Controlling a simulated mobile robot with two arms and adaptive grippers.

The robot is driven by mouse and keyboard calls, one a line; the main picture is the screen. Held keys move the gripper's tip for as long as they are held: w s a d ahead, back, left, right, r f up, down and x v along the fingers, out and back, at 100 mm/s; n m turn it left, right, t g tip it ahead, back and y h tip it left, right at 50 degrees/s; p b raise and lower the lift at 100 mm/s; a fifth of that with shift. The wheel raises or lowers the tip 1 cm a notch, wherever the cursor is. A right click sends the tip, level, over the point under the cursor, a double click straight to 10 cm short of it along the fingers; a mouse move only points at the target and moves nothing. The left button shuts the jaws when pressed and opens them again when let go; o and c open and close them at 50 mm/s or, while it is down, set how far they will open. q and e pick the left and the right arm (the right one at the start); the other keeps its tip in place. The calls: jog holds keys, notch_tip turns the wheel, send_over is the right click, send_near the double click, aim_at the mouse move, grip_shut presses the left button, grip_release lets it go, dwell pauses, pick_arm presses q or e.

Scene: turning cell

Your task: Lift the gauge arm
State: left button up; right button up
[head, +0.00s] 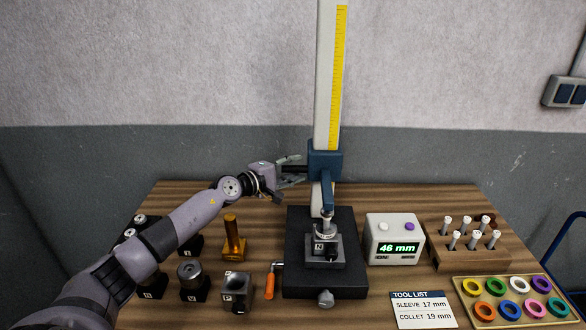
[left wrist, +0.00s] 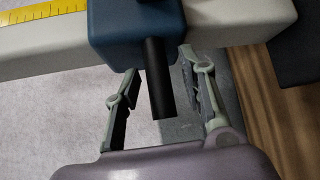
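The height gauge has a tall pale column (head: 325,80) with a yellow scale. A blue gauge arm (head: 325,160) rides on the column, and its probe reaches down to a block marked N (head: 323,248) on the dark base. A black handle (left wrist: 158,85) sticks out of the blue carriage (left wrist: 135,30). My left gripper (head: 296,170) is at the left side of the carriage. In the left wrist view its fingers (left wrist: 160,85) are apart, one on each side of the handle, with gaps visible. My right gripper is not in view.
A display box (head: 394,240) reads 46 mm. Right of it are a wooden pin rack (head: 468,259) and a tray of coloured rings (head: 508,322). A brass piece (head: 233,240), an orange-handled tool (head: 270,283) and several dark blocks stand left of the base.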

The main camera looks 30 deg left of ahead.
pick_arm(q)
jog(key=shift+c, duration=0.3)
grip_shut()
dwell(0.6)
